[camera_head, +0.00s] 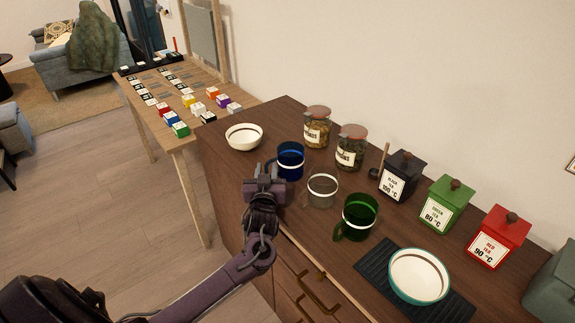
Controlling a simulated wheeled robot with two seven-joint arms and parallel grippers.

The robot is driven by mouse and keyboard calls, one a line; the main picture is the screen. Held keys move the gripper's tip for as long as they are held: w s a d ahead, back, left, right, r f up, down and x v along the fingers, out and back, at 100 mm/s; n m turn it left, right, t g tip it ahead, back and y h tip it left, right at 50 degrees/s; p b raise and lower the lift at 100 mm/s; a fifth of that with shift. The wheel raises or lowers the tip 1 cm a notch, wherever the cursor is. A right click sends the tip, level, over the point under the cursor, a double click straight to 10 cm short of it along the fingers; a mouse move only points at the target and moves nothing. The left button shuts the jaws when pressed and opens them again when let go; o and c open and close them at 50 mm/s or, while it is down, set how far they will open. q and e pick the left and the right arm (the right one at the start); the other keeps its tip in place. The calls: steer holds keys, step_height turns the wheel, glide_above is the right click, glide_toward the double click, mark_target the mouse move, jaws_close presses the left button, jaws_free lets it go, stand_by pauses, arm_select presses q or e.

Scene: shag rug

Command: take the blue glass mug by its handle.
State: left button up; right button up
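The blue glass mug (291,161) stands upright on the dark wooden cabinet top, with a pale band round it and its handle (269,167) on its left side. My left gripper (266,172) reaches in from the lower left. Its fingertips are at the handle, just left of the mug body. The fingers are small and overlap the handle in the picture, so I cannot tell whether they touch it or are closed. My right gripper is out of view.
A clear glass mug (322,190) and a green glass mug (358,217) stand close to the right. A white bowl (244,137) is at the back left. Jars (317,127) and tea tins (400,176) line the wall side. A teal-rimmed bowl (419,276) sits on a dark mat (374,268).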

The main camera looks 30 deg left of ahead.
arm_select(q)
steer(key=c, duration=0.5)
jaws_close()
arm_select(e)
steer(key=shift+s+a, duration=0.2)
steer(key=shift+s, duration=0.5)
arm_select(q)
steer(key=shift+r, duration=0.15)
